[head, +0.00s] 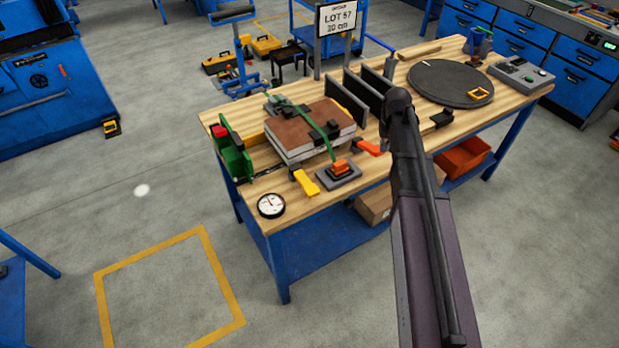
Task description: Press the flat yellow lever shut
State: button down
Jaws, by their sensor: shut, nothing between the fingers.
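The flat yellow lever (306,183) lies near the front edge of the wooden bench top, in front of the layered sandwich panel (297,140). It points out toward the front edge; I cannot tell how far it stands from its shut position. A black clamp part (274,167) sits to its left. My arm enters from the bottom right and rises to a dark joint over the bench, right of the panel. My gripper cannot be made out; the arm seems to hide it.
A grey block with an orange handle (340,177) stands close right of the yellow lever, and a red-orange lever (369,147) lies beyond it. A round gauge (271,205) is at the front left corner. Black upright plates (348,98) and a dark turntable (450,84) stand farther back.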

jog(key=shift+w, duration=3.35)
jog(key=shift+s, duration=0.1)
jog(key=s+m, duration=0.1)
jog(key=s, duration=2.7)
jog(key=shift+d+g, duration=0.15)
jog(key=shift+g, duration=0.25)
